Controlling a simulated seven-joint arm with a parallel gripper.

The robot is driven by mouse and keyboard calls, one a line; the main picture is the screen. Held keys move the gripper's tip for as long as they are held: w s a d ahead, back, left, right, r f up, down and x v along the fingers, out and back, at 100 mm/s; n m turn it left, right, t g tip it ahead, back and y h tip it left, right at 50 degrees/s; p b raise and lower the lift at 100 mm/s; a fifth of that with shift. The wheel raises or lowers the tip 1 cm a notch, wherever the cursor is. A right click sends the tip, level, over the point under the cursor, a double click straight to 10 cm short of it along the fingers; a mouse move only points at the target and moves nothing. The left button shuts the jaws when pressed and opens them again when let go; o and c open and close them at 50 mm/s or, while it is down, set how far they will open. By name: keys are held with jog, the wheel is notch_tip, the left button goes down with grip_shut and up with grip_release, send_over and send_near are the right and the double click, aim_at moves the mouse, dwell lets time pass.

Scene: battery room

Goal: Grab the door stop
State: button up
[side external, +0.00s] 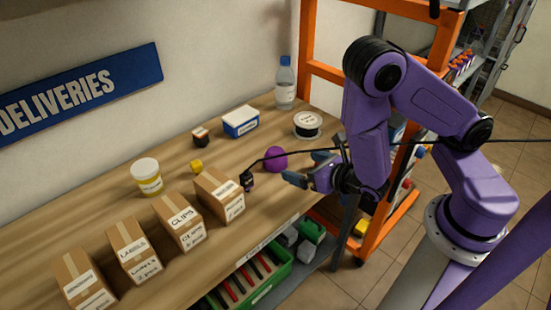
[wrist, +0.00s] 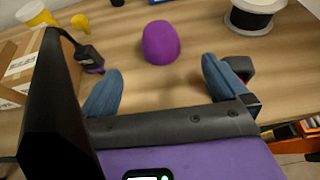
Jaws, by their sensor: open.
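A purple rounded, dome-shaped object (side external: 275,158), which looks like the door stop, stands on the wooden bench. It also shows in the wrist view (wrist: 161,43), ahead of my fingers and roughly centred between them. My gripper (side external: 305,168) is just to the right of it in the side view, low over the bench. In the wrist view my gripper (wrist: 161,66) has its two blue fingers spread wide with nothing between them. The fingers are apart from the purple object.
A black plug-like device (side external: 247,181) on a cable lies left of the purple object, near a cardboard box (side external: 219,196). A wire spool (side external: 307,125) stands behind. A yellow piece (side external: 196,166) lies farther left. The wood around the purple object is mostly clear.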

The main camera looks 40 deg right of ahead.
aim_at(275, 158)
jog(key=x, duration=1.2)
jog(key=shift+c, duration=0.3)
jog(key=c, duration=1.1)
